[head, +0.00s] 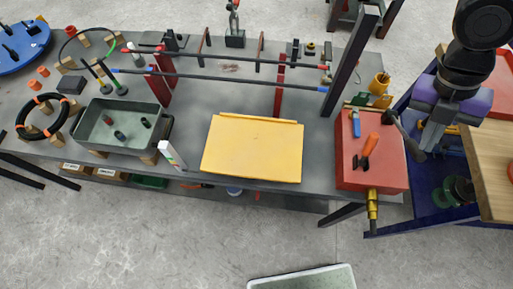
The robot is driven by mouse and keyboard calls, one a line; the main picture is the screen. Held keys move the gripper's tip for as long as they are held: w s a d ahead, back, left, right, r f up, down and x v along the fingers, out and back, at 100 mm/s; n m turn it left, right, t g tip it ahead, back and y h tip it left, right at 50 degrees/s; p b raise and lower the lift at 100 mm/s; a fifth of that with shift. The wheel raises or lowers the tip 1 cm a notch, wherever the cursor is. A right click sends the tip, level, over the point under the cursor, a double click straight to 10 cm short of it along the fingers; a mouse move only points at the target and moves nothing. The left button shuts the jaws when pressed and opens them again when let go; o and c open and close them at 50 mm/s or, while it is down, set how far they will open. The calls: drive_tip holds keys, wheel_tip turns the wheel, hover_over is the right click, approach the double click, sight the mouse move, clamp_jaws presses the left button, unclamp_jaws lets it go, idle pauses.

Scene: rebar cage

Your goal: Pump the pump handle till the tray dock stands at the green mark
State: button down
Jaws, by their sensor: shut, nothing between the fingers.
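A red box (372,165), which looks like the pump unit, stands at the right end of the grey bench. An orange-gripped lever (370,144) lies on its top, and a dark rod with a thick black end (411,146) slants off its right side. I cannot tell which is the pump handle. My gripper (430,147) points down just right of the black end, shut; whether they touch is unclear. A green piece (359,98) shows behind the red box; I cannot tell whether it is the green mark. The tray dock cannot be identified with certainty.
A yellow board (253,147) lies mid-bench, with long bars (225,77) on red supports behind it. A grey tray (95,132) stands left. A dark upright post (351,60) rises behind the red box. A blue cart (408,203) stands right. Front floor is mostly clear.

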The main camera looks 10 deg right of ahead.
sight(418, 158)
drive_tip(key=shift+s+a+f, duration=0.1)
drive_tip(key=shift+s+f, duration=0.2)
drive_tip(key=shift+f, duration=0.35)
drive_tip(key=shift+s+a+f, duration=0.1)
drive_tip(key=shift+s+f, duration=0.25)
drive_tip(key=shift+f, duration=0.35)
drive_tip(key=shift+s+f+b, duration=0.25)
drive_tip(key=shift+f+b, duration=0.15)
drive_tip(key=shift+f, duration=0.15)
drive_tip(key=shift+a+f, duration=0.1)
drive_tip(key=shift+s+f, duration=0.2)
drive_tip(key=shift+f, duration=0.35)
